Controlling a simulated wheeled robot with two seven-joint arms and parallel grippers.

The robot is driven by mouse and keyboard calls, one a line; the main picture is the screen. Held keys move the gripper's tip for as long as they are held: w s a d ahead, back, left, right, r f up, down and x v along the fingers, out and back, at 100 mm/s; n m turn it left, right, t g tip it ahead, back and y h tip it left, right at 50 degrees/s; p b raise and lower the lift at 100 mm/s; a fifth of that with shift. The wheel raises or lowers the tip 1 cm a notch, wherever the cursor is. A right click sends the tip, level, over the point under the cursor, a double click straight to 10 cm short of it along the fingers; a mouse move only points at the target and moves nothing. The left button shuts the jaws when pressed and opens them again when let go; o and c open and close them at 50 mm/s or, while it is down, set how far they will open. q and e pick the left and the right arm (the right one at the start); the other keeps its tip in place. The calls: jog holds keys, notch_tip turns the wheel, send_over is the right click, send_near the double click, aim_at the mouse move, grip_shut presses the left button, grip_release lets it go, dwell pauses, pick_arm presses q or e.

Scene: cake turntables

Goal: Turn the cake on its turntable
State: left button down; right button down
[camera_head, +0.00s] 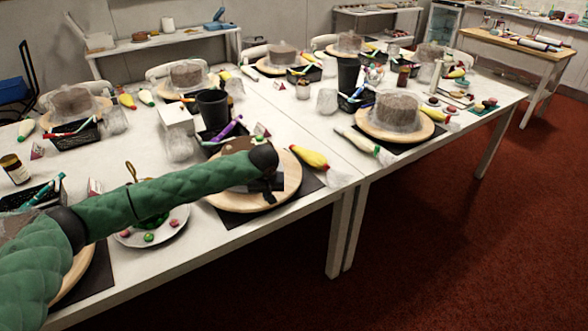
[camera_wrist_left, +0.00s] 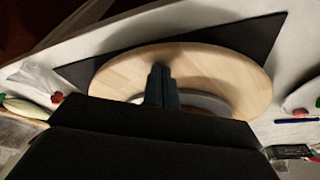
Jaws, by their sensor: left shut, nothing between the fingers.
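The wooden turntable (camera_head: 289,172) stands on a dark mat at the near edge of the table. My left arm reaches across it from the left, with the left gripper (camera_head: 269,196) low over its near side. In the left wrist view the shut, empty fingers (camera_wrist_left: 160,72) point over the pale wooden top (camera_wrist_left: 235,75). I cannot tell whether they touch it. A brown cake (camera_head: 238,145) shows only in part behind my arm. A grey curved edge (camera_wrist_left: 205,100) shows beside the fingers, mostly hidden by the gripper body. My right gripper is out of view.
A yellow piping bag (camera_head: 309,157) lies just right of the turntable. A black cup (camera_head: 213,105) and black tray stand behind it. A plate with small sweets (camera_head: 150,236) lies to the left, under my arm. Another wrapped cake (camera_head: 397,110) stands to the right.

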aim_at(279, 195)
pick_arm(q)
jog(key=d+b, duration=0.1)
jog(key=w+d, duration=0.1)
jog(key=w+d+b, duration=0.1)
jog(key=shift+w+d+f+b, duration=0.25)
jog(key=shift+b, duration=0.1)
jog(key=shift+w+d+r, duration=0.1)
jog(key=shift+w+d, duration=0.2)
jog(key=shift+d, duration=0.15)
jog(key=shift+r, duration=0.1)
jog(key=shift+r, duration=1.4)
jog(key=s+a, duration=0.2)
jog(key=s+a+b, duration=0.1)
jog(key=s+a, duration=0.1)
jog(key=a, duration=0.1)
jog(key=s+a+b, duration=0.1)
jog(key=s+a, duration=0.1)
jog(key=shift+a, duration=0.35)
jog(key=a+b, duration=0.1)
jog(key=a, duration=0.2)
jog(key=w+a+b, duration=0.1)
jog(key=a, duration=0.2)
jog(key=a+b, duration=0.1)
jog(key=a, duration=0.2)
jog(key=shift+w+a+f, duration=0.1)
jog(key=shift+w+a, duration=0.1)
jog(key=shift+a, duration=0.35)
